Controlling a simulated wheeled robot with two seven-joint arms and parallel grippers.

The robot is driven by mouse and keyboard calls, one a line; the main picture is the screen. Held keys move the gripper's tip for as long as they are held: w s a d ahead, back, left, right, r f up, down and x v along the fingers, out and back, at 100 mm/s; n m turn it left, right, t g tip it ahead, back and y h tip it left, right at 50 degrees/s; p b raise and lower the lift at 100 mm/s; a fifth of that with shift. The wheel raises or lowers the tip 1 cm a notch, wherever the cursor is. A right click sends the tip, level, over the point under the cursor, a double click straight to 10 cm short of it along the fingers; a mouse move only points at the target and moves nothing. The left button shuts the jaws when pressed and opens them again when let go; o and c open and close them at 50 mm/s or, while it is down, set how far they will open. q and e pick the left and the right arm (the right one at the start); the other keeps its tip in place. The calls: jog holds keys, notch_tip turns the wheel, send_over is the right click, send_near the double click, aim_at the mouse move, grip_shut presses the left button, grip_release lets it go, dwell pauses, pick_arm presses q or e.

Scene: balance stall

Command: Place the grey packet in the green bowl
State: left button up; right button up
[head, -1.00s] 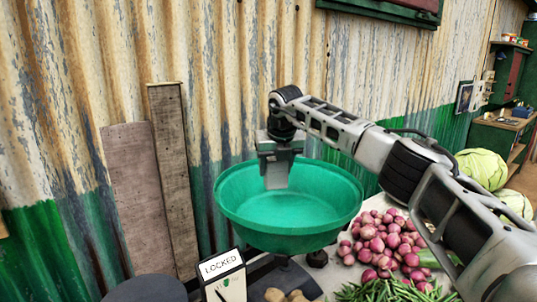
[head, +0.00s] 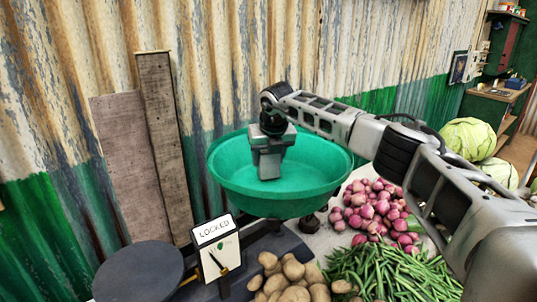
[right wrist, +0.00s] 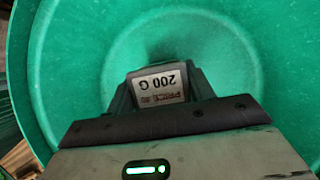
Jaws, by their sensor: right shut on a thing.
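The green bowl (head: 225,168) is a wide, shallow pan on the balance, and it fills most of the right wrist view (right wrist: 225,60). My right gripper (head: 269,166) points down inside the bowl's rim and is shut on the grey packet (right wrist: 158,86). The packet's end shows a pale label reading "200 G", upside down, between the fingers. In the head view the packet is hard to tell from the gripper. I cannot tell whether it touches the bowl's floor. My left gripper is not in view.
A sign reading "LOCKED" (head: 217,240) stands before the bowl, with a dark round plate (head: 138,272) at its left. Potatoes (head: 290,280), green beans (head: 385,270) and red onions (head: 372,208) lie in front and to the right. A corrugated wall stands close behind.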

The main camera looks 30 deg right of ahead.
pick_arm(q)
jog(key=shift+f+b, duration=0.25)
jog(key=shift+b, duration=0.05)
pick_arm(e)
jog(key=shift+f, duration=0.45)
jog(key=o, duration=1.2)
jog(key=shift+o, duration=0.2)
pick_arm(q)
jog(key=b, duration=0.2)
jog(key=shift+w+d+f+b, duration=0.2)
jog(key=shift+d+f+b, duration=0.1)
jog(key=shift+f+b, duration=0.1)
pick_arm(e)
jog(key=v, duration=1.6)
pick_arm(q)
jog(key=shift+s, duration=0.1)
